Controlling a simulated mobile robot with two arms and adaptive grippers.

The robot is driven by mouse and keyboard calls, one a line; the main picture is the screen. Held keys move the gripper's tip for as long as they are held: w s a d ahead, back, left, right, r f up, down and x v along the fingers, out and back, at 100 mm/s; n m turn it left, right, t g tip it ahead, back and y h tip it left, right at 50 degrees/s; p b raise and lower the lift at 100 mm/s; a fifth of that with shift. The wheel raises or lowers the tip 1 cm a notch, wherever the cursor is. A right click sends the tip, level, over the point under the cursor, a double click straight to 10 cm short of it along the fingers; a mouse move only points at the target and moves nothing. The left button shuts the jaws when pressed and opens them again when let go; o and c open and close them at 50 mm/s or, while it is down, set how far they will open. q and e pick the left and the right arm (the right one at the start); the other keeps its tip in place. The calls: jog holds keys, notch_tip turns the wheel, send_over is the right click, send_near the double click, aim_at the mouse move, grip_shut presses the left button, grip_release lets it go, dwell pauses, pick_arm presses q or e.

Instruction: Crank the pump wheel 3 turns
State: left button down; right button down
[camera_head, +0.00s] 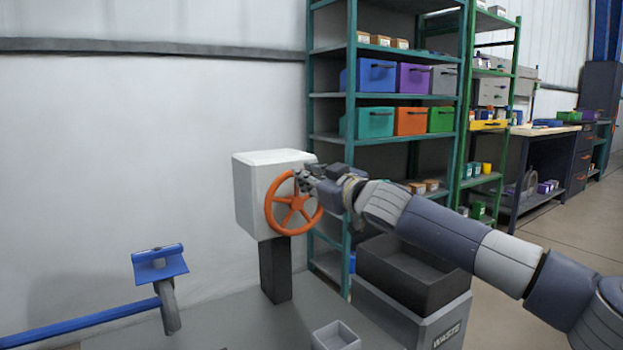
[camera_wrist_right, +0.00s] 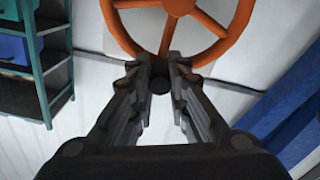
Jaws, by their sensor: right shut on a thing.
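The orange pump wheel (camera_head: 293,203) has several spokes and is mounted on the front of a white box (camera_head: 258,185) on a dark post (camera_head: 276,270). My right gripper (camera_head: 304,180) is at the wheel's upper right rim. In the right wrist view, the wheel's rim (camera_wrist_right: 222,45) fills the top, and my right gripper (camera_wrist_right: 160,82) has its fingertips closed around a small dark knob (camera_wrist_right: 160,85) by the rim. Most of the knob is hidden between the fingers. My left gripper is not in view.
A grey table (camera_head: 225,325) carries the post and a small grey tray (camera_head: 336,336). A dark waste bin (camera_head: 410,315) stands to the right. A teal shelf (camera_head: 350,120) with coloured bins is behind my right arm.

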jog(key=shift+s+a+f, duration=0.1)
jog(key=c, duration=1.5)
grip_release()
jog(key=v, duration=1.2)
